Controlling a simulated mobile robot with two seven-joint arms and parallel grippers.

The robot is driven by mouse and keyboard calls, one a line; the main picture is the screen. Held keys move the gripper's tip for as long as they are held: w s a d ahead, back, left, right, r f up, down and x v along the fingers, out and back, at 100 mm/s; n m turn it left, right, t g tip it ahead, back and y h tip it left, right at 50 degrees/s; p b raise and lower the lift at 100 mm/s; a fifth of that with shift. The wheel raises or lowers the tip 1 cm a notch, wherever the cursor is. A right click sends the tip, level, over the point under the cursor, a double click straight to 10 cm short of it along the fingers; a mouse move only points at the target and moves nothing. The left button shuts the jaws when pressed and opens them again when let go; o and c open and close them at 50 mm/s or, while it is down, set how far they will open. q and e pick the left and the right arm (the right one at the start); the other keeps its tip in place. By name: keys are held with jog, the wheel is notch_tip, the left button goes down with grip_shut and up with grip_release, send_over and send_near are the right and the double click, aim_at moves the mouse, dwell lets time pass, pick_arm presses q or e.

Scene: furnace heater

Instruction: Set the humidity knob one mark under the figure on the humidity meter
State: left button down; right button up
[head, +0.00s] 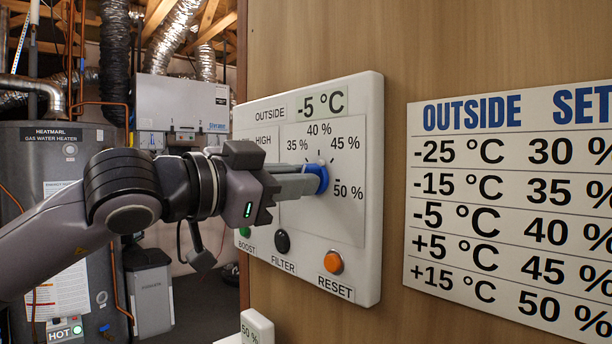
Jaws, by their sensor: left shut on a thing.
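The blue humidity knob (323,181) is on the white control panel (372,200), inside a dial marked 35 %, 40 %, 45 % and 50 %. My left gripper (312,179) reaches in from the left and is shut on the knob. The gripper covers the dial's left part and much of the knob. I cannot tell for sure which mark the knob points to. A small white box (257,326) at the bottom edge, perhaps the humidity meter, shows a figure that looks like 50 %; it is partly cut off. My right gripper is not in view.
The panel reads OUTSIDE -5 °C. Below the dial are a black FILTER button (282,241), an orange RESET button (333,262) and a green BOOST button (245,232). A chart (510,205) on the wooden wall pairs -5 °C with 40 %. A grey water heater (35,160) stands left.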

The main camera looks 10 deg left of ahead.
pick_arm(q)
jog(key=m+p, duration=0.3)
jog(key=shift+r+m, duration=0.15)
jog(key=shift+m, duration=0.15)
jog(key=c, duration=1)
grip_release()
jog(key=shift+s, duration=0.1)
jog(key=v, duration=0.7)
jog(key=shift+p, duration=0.35)
